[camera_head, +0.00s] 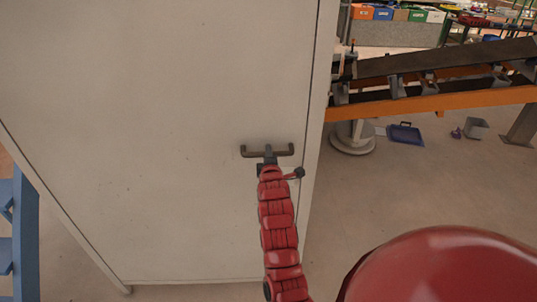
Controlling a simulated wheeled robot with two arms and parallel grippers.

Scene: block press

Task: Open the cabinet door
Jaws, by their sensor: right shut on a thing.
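A large off-white cabinet door (150,120) fills the left and middle of the head view. It looks shut, with a thin dark seam along its right edge. A dark bar handle (282,151) sits near that edge. My right gripper (269,153), at the end of my red arm, is shut on the handle near its middle. The fingers are small and partly hidden by my wrist. My left gripper is not in view.
An orange-edged conveyor (440,102) stands behind the cabinet on the right. A blue tray (405,134) and a grey box (476,128) are on the floor below it. A blue frame (25,235) stands at the far left. Floor right of the cabinet is mostly clear.

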